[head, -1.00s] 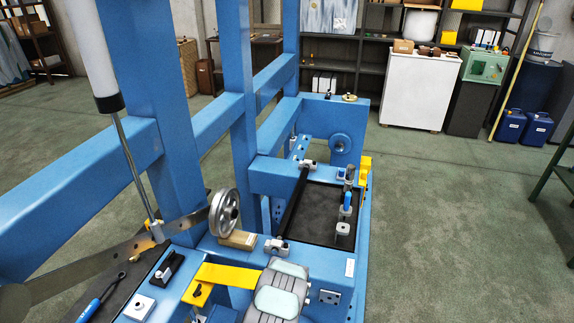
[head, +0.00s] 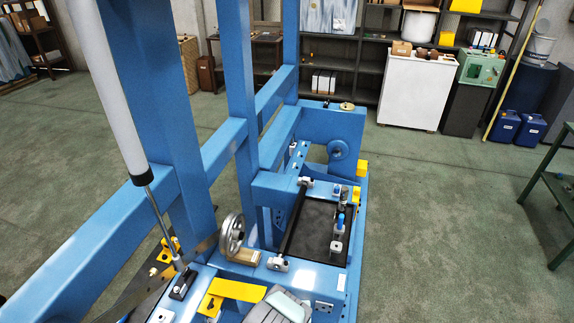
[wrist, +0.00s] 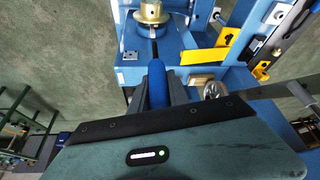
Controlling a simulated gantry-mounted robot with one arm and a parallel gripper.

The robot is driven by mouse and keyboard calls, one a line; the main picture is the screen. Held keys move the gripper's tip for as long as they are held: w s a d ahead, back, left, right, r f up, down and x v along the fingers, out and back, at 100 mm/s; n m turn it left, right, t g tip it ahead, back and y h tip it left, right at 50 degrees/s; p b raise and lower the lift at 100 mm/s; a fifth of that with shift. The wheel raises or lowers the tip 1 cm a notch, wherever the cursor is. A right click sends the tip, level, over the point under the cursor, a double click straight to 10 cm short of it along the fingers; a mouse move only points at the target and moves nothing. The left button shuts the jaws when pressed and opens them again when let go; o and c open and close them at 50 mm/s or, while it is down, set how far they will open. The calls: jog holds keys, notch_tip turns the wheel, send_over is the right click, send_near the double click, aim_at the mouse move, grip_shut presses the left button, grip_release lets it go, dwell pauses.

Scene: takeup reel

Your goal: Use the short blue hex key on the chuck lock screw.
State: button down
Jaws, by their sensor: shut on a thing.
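In the wrist view, my gripper (wrist: 158,92) is shut on the blue handle of a hex key (wrist: 156,78). The key's dark shaft points up the picture to a brass round chuck (wrist: 151,13) at the top edge. The shaft's tip ends at or just under the chuck. I cannot tell whether it touches, and I cannot make out the lock screw. My gripper's fingers do not show in the head view.
In the head view, a blue machine frame (head: 230,140) stands at left and centre. A handwheel (head: 232,234), a yellow bracket (head: 238,290) and a black tray (head: 318,225) with small upright parts are near. Open floor (head: 430,240) lies right.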

jog(key=p+v, duration=0.5)
jog(key=v, duration=0.1)
jog(key=w+f+n+b, duration=0.1)
jog(key=w+f+b, duration=0.3)
jog(key=f+b, duration=1.2)
jog(key=w+f+b, duration=0.5)
jog(key=f+b, duration=1.1)
jog(key=f, duration=0.5)
jog(key=w+f+n+y+b, duration=0.1)
jog(key=w+f+b, duration=0.4)
jog(key=f+b, duration=1.1)
notch_tip(320, 180, down, 2)
jog(key=shift+d+f+n, duration=0.15)
jog(key=shift+d+n, duration=0.15)
jog(key=shift+f+g, duration=0.3)
jog(key=shift+f, duration=0.6)
jog(key=c, duration=1.8)
grip_release()
grip_shut()
